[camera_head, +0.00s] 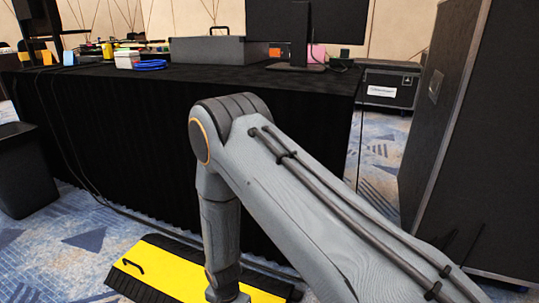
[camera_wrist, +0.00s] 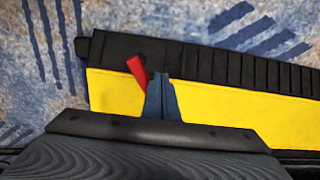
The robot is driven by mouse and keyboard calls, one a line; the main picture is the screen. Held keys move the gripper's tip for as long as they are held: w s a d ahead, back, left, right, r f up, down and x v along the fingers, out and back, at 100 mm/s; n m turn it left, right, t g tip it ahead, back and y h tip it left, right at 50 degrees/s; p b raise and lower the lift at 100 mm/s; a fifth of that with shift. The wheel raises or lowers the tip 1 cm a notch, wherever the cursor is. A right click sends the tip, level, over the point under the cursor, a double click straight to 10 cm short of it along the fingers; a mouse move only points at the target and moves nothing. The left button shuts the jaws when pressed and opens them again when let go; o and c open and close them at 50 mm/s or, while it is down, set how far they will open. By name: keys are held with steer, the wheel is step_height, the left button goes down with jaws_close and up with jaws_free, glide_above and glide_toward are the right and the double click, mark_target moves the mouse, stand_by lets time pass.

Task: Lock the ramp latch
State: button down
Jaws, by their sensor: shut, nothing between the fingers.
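The ramp is a low yellow cable ramp with black ribbed edges, lying on the carpet at the bottom left of the head view (camera_head: 185,273). It fills the middle of the wrist view (camera_wrist: 225,110). A small red lever (camera_wrist: 137,71), which looks like the latch, sits at the border of the yellow top and the black edge. My gripper (camera_wrist: 161,78) is shut and empty, its blue-grey fingers over the ramp just right of the lever. I cannot tell whether they touch it. In the head view my arm reaches down to the ramp; the fingers are out of sight there.
A black-draped table (camera_head: 130,150) with a grey case (camera_head: 220,50) and a monitor stands behind the ramp. A black bin (camera_head: 22,172) is at left, a tall black case (camera_head: 470,130) at right. Cables run along the floor by the drape. Blue carpet is open at lower left.

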steer(key=shift+w+d, duration=0.1)
stand_by(0.3)
steer(key=shift+w+d, duration=0.3)
steer(key=shift+d, duration=0.1)
steer(key=shift+d+p, duration=0.15)
steer(key=shift+p, duration=0.2)
steer(key=shift+w+d, duration=0.2)
steer(key=shift+d, duration=0.15)
steer(key=shift+r+p, duration=3)
steer(key=shift+r, duration=0.55)
